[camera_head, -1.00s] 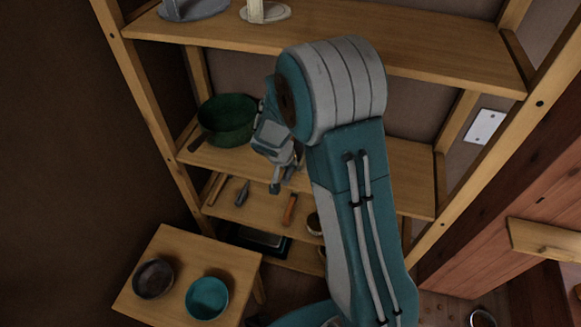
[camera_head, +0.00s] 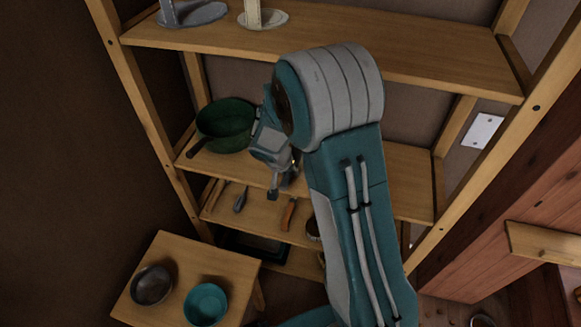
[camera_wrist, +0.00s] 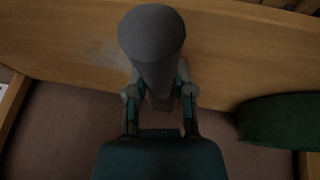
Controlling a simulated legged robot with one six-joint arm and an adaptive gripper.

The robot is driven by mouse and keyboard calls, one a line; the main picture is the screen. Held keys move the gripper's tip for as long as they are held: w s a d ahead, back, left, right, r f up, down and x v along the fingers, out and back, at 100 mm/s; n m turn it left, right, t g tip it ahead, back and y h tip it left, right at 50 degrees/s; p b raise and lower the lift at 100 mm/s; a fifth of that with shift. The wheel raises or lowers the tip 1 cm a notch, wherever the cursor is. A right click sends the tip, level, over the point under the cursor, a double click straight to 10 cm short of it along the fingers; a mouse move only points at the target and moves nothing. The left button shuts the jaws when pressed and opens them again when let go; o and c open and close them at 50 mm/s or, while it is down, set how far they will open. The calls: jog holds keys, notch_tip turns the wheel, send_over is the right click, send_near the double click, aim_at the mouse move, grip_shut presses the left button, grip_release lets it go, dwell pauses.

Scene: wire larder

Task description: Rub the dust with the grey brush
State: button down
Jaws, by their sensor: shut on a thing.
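My gripper (camera_wrist: 160,98) is shut on the grey brush (camera_wrist: 152,38), which shows in the wrist view as a dark grey round end tapering down between the fingers. The brush is over the wooden shelf board (camera_wrist: 235,60); I cannot tell whether it touches the wood. A faint pale patch of dust (camera_wrist: 100,52) lies on the board just left of the brush, possibly partly hidden by it. In the head view my gripper (camera_head: 283,178) is at the middle shelf, right of the green pot; the brush and dust cannot be made out there.
The green pot (camera_head: 224,122) stands close by on the middle shelf, and also shows in the wrist view (camera_wrist: 280,120). Several tools, including orange-handled pliers (camera_head: 289,213), lie on the shelf below. A small table (camera_head: 170,255) holds a dark bowl (camera_head: 151,284) and a teal bowl (camera_head: 205,303).

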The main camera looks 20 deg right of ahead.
aim_at(283, 182)
jog(key=shift+s+a, duration=0.1)
jog(key=shift+s, duration=0.05)
jog(key=shift+s+a, duration=0.5)
jog(key=shift+s, duration=0.3)
jog(key=shift+s+a+f, duration=0.15)
jog(key=shift+s+a, duration=0.45)
jog(key=shift+s, duration=0.3)
jog(key=shift+w+d, duration=0.65)
jog(key=shift+w, duration=0.15)
